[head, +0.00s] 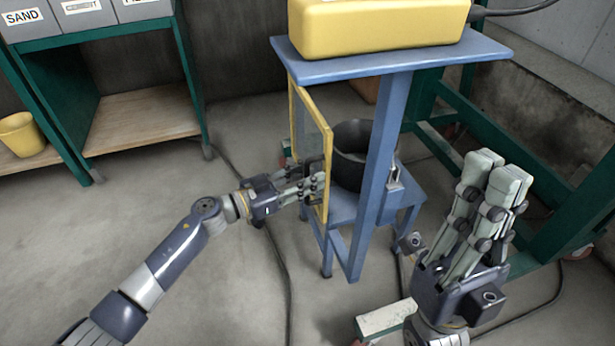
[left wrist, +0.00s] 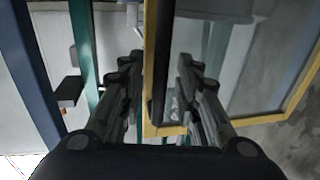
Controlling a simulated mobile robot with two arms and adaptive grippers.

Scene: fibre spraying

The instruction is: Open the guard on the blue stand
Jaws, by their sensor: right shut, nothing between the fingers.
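The blue stand (head: 378,160) is in the middle of the head view. Its guard (head: 311,125) is a clear panel in a yellow frame at the stand's left. It appears swung outward at an angle, leaving the front open. My left gripper (head: 312,184) is at the guard's lower free edge. In the left wrist view, the frame's upright bar (left wrist: 150,100) with a dark handle lies between the fingers of that gripper (left wrist: 160,85), with small gaps showing at both sides. My right gripper (head: 495,168) is shut and empty, right of the stand, pointing up.
A black pot (head: 350,165) stands inside the stand, and a yellow housing (head: 375,28) sits on top. A green frame (head: 560,212) with castors is behind at right. A green shelf (head: 140,125) and yellow bucket (head: 20,135) are at left. Cables cross the floor.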

